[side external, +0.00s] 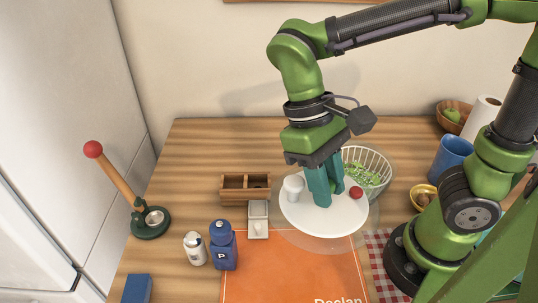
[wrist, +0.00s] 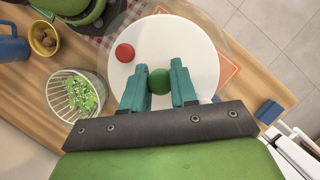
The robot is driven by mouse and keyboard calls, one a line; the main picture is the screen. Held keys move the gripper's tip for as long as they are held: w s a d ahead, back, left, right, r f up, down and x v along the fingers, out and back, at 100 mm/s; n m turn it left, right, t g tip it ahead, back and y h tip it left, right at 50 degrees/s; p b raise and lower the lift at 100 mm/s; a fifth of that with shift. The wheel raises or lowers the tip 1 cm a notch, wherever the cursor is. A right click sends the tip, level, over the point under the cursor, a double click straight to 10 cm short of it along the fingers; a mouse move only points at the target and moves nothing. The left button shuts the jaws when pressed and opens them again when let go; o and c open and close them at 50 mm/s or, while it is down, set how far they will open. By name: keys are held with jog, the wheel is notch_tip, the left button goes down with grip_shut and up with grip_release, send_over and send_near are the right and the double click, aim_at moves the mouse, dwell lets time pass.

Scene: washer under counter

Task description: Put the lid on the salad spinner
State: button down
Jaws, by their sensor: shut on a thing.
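The lid is a white disc (side external: 325,220) with a red button (side external: 356,192) near its edge and a green knob (wrist: 158,80) in the wrist view. My gripper (side external: 323,200) points down with its teal fingers shut on the knob. A clear, see-through rim (wrist: 215,40) shows around the disc; I cannot tell whether it belongs to the lid or to a bowl below. The white-ribbed basket (side external: 377,163) with green leaves stands beside and behind the lid, partly hidden by it and my gripper. The basket also shows at the left in the wrist view (wrist: 58,92).
A white cup-like piece (side external: 293,187) shows at the lid's left; its footing is unclear. An orange mat (side external: 270,275) lies in front.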

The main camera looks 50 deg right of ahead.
jog(key=w+d, duration=0.2)
jog(key=d, duration=1.1)
jog(key=w+d, duration=0.3)
jog(key=d, duration=1)
notch_tip(320, 180, down, 8)
jog(key=shift+a, duration=0.4)
jog(key=shift+s+f, duration=0.1)
jog(key=shift+f, duration=0.8)
dwell(1.1)
grip_release()
dwell(0.5)
jog(key=shift+r, duration=2.5)
